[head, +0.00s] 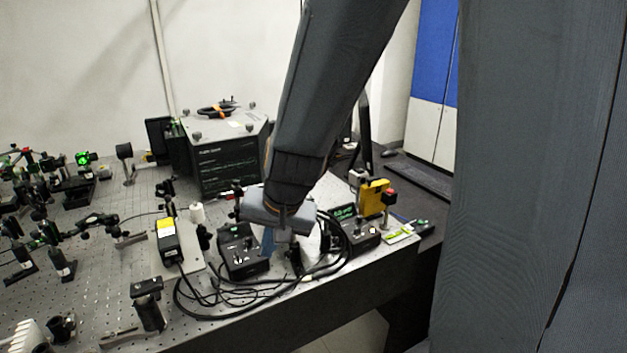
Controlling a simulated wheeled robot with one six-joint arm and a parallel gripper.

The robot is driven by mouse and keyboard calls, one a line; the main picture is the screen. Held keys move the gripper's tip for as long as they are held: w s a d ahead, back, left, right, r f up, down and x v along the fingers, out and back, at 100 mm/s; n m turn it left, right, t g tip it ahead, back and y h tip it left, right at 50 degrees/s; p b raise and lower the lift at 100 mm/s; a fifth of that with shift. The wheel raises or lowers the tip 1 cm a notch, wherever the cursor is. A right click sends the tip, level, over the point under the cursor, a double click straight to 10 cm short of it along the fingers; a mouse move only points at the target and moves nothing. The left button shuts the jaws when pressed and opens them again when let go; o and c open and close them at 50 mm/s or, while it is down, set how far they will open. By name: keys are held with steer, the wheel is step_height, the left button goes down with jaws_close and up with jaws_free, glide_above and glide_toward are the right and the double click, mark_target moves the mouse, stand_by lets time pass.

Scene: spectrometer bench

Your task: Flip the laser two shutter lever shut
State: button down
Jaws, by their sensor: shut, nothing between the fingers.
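My gripper (292,258) hangs over the front right part of the optical bench, with its grey wrist body above it. It is shut and empty, and its fingertips are small and dark against the cables. A black control box (240,258) with small knobs sits just left of it. A second black control box (362,237) stands to its right, beside a small green display (344,212). I cannot make out the laser two shutter lever or tell which device is laser two. My arm and wrist hide part of the bench between the boxes.
Black cables (215,296) loop along the front edge. A yellow-labelled black module (169,240) and a post mount (148,304) stand left. A large black instrument (225,160) stands behind. Optics crowd the far left.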

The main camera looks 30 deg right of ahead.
steer(key=w+d+r+m+t+h, duration=0.1)
steer(key=w+d+r+m, duration=0.2)
steer(key=m, duration=0.3)
steer(key=w+d+r+m+t+h, duration=0.1)
steer(key=w+d+r+m+h, duration=0.1)
steer(key=m, duration=0.5)
steer(key=w+d+r+m+t+h, duration=0.1)
steer(key=w+d+r+m+h, duration=0.1)
steer(key=w+d+r+m, duration=0.2)
steer(key=shift+w+d+r+m+t, duration=0.2)
steer(key=shift+w+d+m, duration=0.2)
steer(key=shift+d+m, duration=0.25)
steer(key=shift+w+d+r+m+t, duration=0.15)
steer(key=shift+w+d+m, duration=0.25)
steer(key=shift+m, duration=0.45)
steer(key=s+d+m, duration=0.1)
steer(key=m, duration=0.1)
steer(key=d+m+g+h, duration=0.1)
steer(key=m, duration=0.1)
steer(key=s+d+m+g, duration=0.1)
steer(key=m, duration=0.1)
steer(key=shift+s+d+r+h, duration=0.2)
steer(key=shift+s+h, duration=0.1)
steer(key=shift+h, duration=0.1)
steer(key=shift+s+d+f+m+g, duration=0.15)
steer(key=shift+s+m+g, duration=0.25)
steer(key=shift+m, duration=0.4)
